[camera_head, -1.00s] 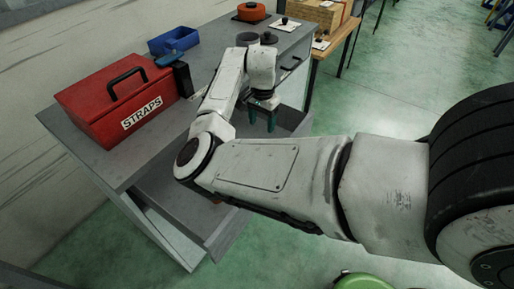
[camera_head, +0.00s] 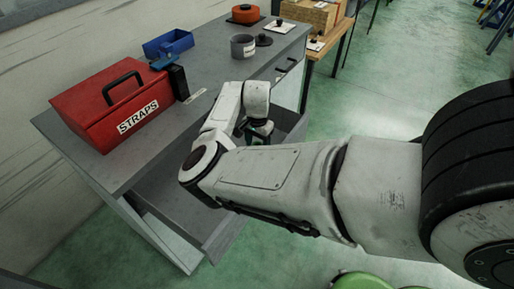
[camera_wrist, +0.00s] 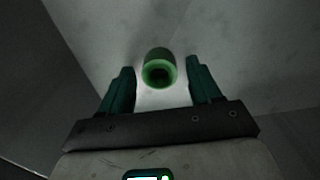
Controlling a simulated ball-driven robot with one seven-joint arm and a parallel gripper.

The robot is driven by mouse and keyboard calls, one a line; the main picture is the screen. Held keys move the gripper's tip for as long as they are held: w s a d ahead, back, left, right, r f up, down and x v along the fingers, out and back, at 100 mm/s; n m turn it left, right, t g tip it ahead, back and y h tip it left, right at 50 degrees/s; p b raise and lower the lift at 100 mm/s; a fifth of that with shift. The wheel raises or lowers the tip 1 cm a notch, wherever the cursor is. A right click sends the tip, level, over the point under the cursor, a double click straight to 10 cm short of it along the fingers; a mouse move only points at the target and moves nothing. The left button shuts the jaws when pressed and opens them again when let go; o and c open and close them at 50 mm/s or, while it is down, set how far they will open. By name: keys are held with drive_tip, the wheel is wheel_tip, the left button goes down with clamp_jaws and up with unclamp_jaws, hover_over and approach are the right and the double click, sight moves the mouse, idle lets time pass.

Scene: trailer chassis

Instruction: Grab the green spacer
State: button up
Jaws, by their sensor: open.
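The green spacer (camera_wrist: 159,68) is a short green ring with a dark hole. In the wrist view it stands on a pale grey surface between and a little beyond the two green fingers of my gripper (camera_wrist: 162,80). The fingers are spread, with a visible gap on each side of the spacer. In the head view my gripper (camera_head: 260,130) reaches down at the open drawer (camera_head: 222,232) of the grey workbench, mostly hidden behind my arm. The spacer is hidden in that view.
A red STRAPS box (camera_head: 118,112) and a blue bin (camera_head: 168,44) sit on the workbench (camera_head: 205,75). The drawer walls surround my gripper.

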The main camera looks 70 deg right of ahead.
drive_tip(key=shift+c, duration=0.4)
clamp_jaws()
